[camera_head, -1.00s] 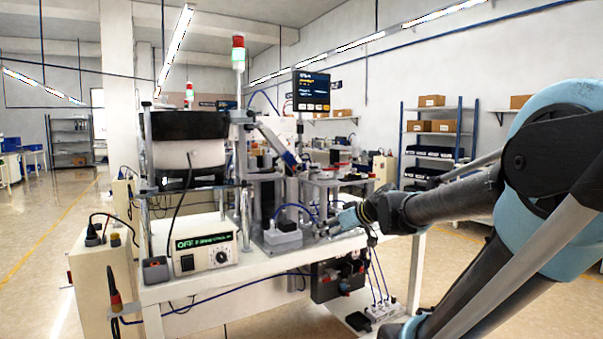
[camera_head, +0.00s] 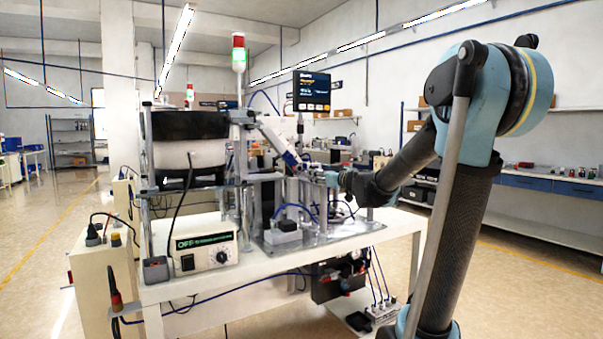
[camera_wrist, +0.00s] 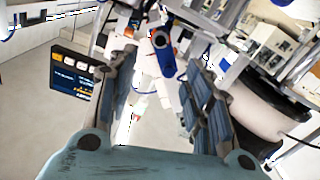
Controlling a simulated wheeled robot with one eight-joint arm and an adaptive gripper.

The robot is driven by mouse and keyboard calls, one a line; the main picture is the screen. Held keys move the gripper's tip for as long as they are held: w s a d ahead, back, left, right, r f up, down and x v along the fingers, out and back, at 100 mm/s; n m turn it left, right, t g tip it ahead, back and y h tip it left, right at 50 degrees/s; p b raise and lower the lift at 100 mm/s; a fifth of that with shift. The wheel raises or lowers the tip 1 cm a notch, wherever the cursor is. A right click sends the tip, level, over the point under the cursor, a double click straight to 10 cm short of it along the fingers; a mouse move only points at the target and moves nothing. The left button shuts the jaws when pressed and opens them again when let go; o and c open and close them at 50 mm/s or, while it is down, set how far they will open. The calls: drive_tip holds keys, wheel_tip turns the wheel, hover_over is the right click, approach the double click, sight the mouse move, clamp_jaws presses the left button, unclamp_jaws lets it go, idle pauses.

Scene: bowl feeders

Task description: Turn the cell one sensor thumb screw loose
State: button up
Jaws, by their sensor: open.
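The cell one machine (camera_head: 270,190) stands on a white bench in the head view, with a tilted white and blue arm-like part (camera_head: 283,145) over its middle. My gripper (camera_head: 322,176) is beside this tilted part, at the right of the machine. In the wrist view my gripper (camera_wrist: 160,98) is open, its two dark fingers apart with nothing held between them. A blue round-ended part (camera_wrist: 163,53) shows beyond the gap between the fingers, apart from them. I cannot make out the sensor thumb screw in either view; it is too small or hidden.
The feeder bowl (camera_head: 190,153) stands left of the tilted part. A control box (camera_head: 206,252) sits on the bench's (camera_head: 290,262) front. A display (camera_head: 311,91) rises behind the gripper; it also shows at left in the wrist view (camera_wrist: 74,78). Floor at right is clear.

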sight(300, 168)
drive_tip(key=x, duration=1.3)
drive_tip(key=shift+w+a, duration=0.3)
